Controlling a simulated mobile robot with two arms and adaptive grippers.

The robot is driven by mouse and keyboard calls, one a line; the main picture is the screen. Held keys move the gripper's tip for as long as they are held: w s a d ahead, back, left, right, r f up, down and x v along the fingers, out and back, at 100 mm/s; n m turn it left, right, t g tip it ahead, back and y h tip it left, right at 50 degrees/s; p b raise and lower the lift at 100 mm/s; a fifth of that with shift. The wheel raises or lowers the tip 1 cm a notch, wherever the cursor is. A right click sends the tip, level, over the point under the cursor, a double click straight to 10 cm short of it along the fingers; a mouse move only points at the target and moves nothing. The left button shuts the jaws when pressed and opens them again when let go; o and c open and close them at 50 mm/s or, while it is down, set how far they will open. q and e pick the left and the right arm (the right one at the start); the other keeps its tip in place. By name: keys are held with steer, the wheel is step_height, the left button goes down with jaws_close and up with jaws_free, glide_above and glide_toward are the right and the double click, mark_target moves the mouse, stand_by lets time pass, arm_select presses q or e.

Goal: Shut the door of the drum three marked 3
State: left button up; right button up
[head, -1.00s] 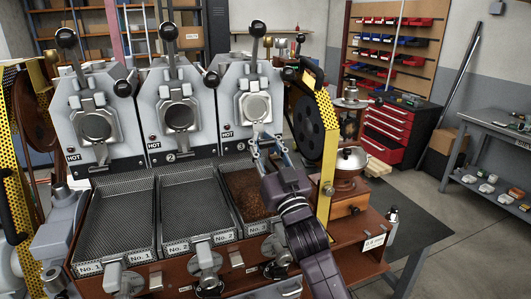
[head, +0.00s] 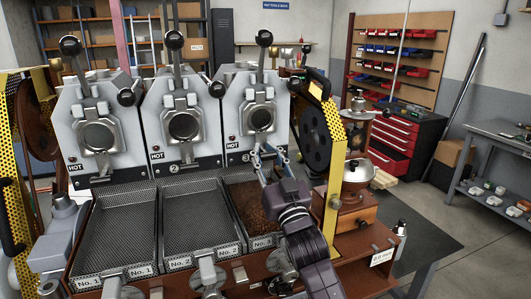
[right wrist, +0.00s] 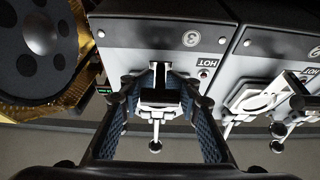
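Drum three (head: 240,98), marked 3, is the rightmost of the three grey roaster drums in the head view. Its round door (head: 262,119) sits on the front in a metal frame, looking close to the face; I cannot tell whether it is fully shut. My right gripper (head: 270,156) is just below and in front of this door. In the right wrist view the 3 plate (right wrist: 190,39) shows upside down. There my right gripper (right wrist: 160,88) has its blue-padded fingers apart, on both sides of the door's metal fitting (right wrist: 158,98). Contact is unclear. My left gripper is not in view.
Drum two (head: 180,125) and drum one (head: 97,135) stand to the left. Below are mesh trays; the third tray (head: 246,203) holds brown beans. A yellow perforated guard (head: 333,165) with a black wheel stands close on the right, beside a coffee grinder (head: 356,168).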

mark_target(261, 104)
steer(key=o, duration=0.5)
steer(key=shift+w, duration=0.1)
steer(key=shift+r, duration=0.2)
step_height(261, 104, up, 10)
steer(key=shift+f, duration=0.15)
